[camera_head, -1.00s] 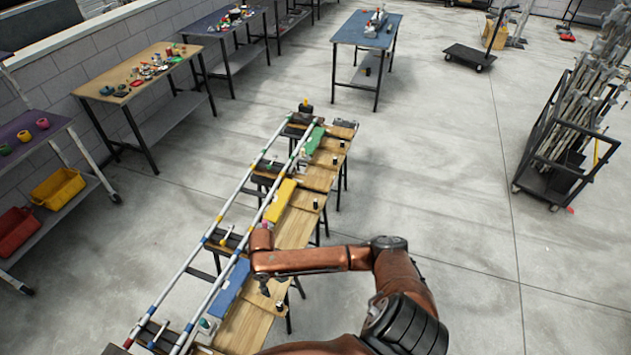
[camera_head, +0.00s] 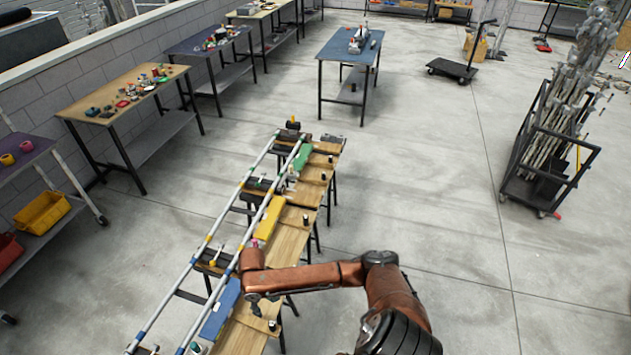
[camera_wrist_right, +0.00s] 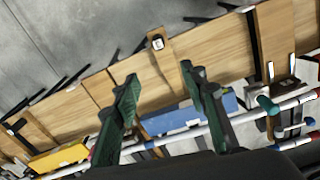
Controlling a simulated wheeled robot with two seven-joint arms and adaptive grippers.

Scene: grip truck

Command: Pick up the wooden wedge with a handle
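A wooden wedge with a short dark upright handle (camera_head: 272,325) lies on the near part of the long wooden bench. In the right wrist view, the handle's pale top (camera_wrist_right: 157,42) shows on a narrow wooden wedge (camera_wrist_right: 166,62) just beyond the fingertips. My right gripper (camera_head: 256,305) hangs over the bench beside this wedge. In the wrist view, its two green fingers (camera_wrist_right: 158,74) are spread wide with nothing between them, and the handle is ahead of the gap. More wedges with dark handles (camera_head: 306,219) lie farther along the bench. My left gripper is not in view.
Long rails (camera_head: 215,240) run along the bench's left side. Blue (camera_head: 220,308), yellow (camera_head: 269,217) and green (camera_head: 302,157) blocks lie beside them. A blue table (camera_head: 335,50) stands beyond, and a black rack of poles (camera_head: 545,190) at right. The floor between is clear.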

